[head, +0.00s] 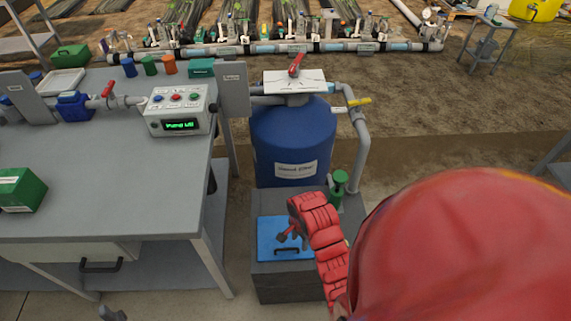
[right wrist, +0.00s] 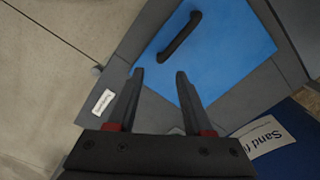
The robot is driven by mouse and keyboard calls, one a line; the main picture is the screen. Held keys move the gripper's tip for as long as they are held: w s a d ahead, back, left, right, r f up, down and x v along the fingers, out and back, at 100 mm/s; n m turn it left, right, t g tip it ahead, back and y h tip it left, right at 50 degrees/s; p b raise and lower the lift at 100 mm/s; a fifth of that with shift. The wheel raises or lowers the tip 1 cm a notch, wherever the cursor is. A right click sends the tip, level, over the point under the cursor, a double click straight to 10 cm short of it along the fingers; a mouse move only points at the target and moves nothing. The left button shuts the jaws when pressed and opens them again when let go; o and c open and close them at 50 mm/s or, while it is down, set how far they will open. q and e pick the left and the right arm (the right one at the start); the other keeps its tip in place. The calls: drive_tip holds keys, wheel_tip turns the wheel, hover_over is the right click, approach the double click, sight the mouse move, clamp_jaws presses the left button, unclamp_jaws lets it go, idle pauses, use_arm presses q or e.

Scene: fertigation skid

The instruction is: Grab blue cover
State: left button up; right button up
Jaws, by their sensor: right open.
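The blue cover (head: 268,228) is a flat square panel with a black bar handle (head: 287,250). It lies on top of the grey box (head: 290,288) in front of the blue tank. My right gripper (head: 288,236) is over the cover, its red arm hiding the cover's right side. In the right wrist view, the two fingers (right wrist: 159,72) are apart with nothing between them. They point toward the blue cover (right wrist: 225,60), with the black handle (right wrist: 180,37) beyond the fingertips. The fingers look apart from the handle. I do not see my left gripper clearly.
The blue sand filter tank (head: 292,135) stands right behind the box, with a green-topped fitting (head: 339,185) at its right. A grey workbench (head: 110,205) with a control box (head: 180,110) fills the left. A small dark piece at the bottom left edge is unclear.

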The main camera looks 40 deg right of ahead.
drive_tip(key=shift+a+f, duration=0.15)
drive_tip(key=shift+f, duration=1)
drive_tip(key=shift+a+f, duration=0.1)
drive_tip(key=shift+f, duration=1)
clamp_jaws()
